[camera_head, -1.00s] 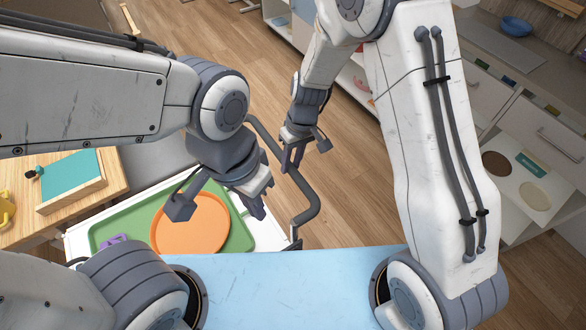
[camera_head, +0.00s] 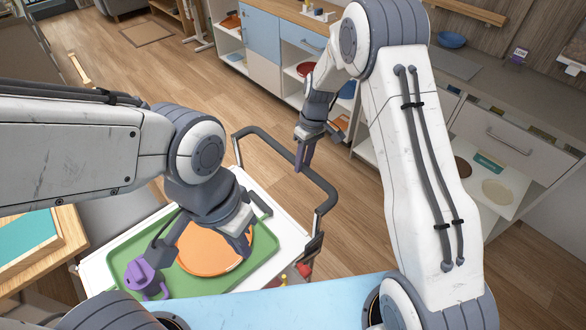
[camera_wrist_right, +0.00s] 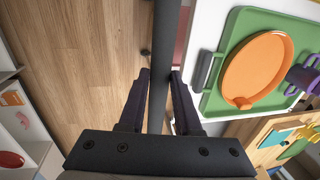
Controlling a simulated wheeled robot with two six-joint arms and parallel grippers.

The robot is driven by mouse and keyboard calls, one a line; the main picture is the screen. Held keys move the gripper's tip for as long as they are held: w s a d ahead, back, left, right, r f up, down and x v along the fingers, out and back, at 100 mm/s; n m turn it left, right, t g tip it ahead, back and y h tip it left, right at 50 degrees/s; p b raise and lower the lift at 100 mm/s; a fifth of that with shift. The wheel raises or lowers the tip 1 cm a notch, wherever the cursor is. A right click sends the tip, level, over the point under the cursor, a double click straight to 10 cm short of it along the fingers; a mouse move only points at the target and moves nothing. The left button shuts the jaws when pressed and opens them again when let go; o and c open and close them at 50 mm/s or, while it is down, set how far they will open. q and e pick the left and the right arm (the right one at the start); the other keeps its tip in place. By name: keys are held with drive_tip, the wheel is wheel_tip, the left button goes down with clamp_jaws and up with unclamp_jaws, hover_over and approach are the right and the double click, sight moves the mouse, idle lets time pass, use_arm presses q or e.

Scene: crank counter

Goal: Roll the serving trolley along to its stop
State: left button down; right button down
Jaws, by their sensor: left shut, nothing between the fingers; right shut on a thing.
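The serving trolley (camera_head: 97,272) is white, with a green tray (camera_head: 185,282) on top and a dark grey handle bar (camera_head: 325,188) at its far right side. My right gripper (camera_head: 303,160) is shut on the handle bar. In the right wrist view the bar (camera_wrist_right: 165,45) passes between the fingers of the right gripper (camera_wrist_right: 160,88). My left gripper (camera_head: 243,243) is shut and empty over the tray, in front of an orange plate (camera_head: 205,262). A purple mug (camera_head: 147,282) stands on the tray, partly overlapped by my left gripper's mount. The trolley's wheels are mostly hidden.
Wooden floor (camera_head: 185,85) lies open beyond the handle. Cabinets with open shelves (camera_head: 262,48) stand at the back and along the right. A wooden table (camera_head: 70,235) is close to the trolley's left. A light blue surface (camera_head: 240,305) is at the near edge.

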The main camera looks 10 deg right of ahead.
drive_tip(key=shift+w+d+r, duration=0.1)
drive_tip(key=shift+w+d, duration=0.5)
drive_tip(key=shift+d, duration=0.05)
drive_tip(key=shift+d, duration=0.1)
drive_tip(key=c, duration=0.7)
unclamp_jaws()
drive_tip(key=shift+o, duration=0.4)
drive_tip(key=shift+d, duration=0.1)
wheel_tip(320, 180, up, 10)
drive_tip(key=w+d+b, duration=0.1)
drive_tip(key=shift+d+b, duration=0.2)
drive_tip(key=shift+b, duration=0.1)
